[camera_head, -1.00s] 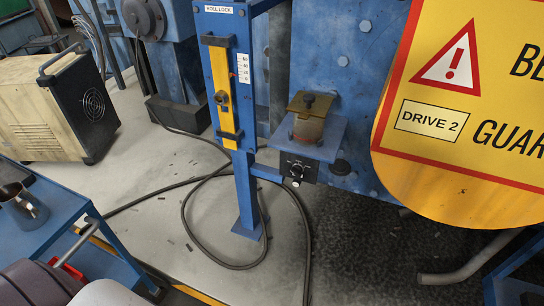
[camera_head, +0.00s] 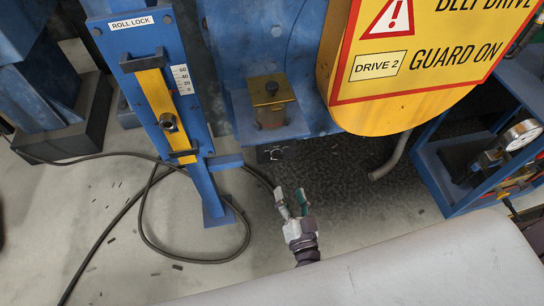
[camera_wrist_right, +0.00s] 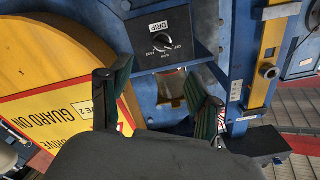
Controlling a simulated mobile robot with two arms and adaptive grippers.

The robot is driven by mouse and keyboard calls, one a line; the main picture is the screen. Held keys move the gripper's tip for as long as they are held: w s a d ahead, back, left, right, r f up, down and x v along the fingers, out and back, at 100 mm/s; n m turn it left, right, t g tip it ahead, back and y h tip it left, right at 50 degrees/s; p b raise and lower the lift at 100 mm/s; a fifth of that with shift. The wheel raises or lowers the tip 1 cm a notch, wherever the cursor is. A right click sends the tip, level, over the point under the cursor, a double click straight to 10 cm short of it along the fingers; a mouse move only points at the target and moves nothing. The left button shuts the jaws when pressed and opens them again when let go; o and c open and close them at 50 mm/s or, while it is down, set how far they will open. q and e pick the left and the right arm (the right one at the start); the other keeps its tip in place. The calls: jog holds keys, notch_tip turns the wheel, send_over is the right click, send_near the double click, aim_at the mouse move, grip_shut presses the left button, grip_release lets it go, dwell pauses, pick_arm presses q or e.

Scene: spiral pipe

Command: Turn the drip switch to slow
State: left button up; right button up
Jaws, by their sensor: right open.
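The drip switch is a round knob (camera_wrist_right: 162,43) on a black panel labelled DRIP in the right wrist view, near the top middle. Small position labels surround the knob; which one it points to is unclear. In the head view the black panel (camera_head: 273,154) sits under a blue shelf (camera_head: 258,125), partly in shadow. My right gripper (camera_head: 293,202) is below and slightly right of the panel there, open and empty. In the right wrist view its fingers (camera_wrist_right: 158,85) stand apart, with the knob beyond and between them. My left gripper is not in view.
A blue post (camera_head: 214,190) marked ROLL LOCK is to the left. A yellow guard (camera_head: 380,117) hangs to the right. Black cable (camera_head: 150,245) loops on the floor. A blue cabinet (camera_head: 440,180) with a gauge is at far right.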

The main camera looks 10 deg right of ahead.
send_near(279, 160)
jog(key=w, duration=0.2)
jog(key=w+p, duration=0.1)
jog(key=w, duration=0.6)
jog(key=shift+w+d+r, duration=0.1)
jog(key=shift+w, duration=0.15)
jog(key=shift+c, duration=0.5)
jog(key=c, duration=0.8)
jog(key=shift+c, duration=1.3)
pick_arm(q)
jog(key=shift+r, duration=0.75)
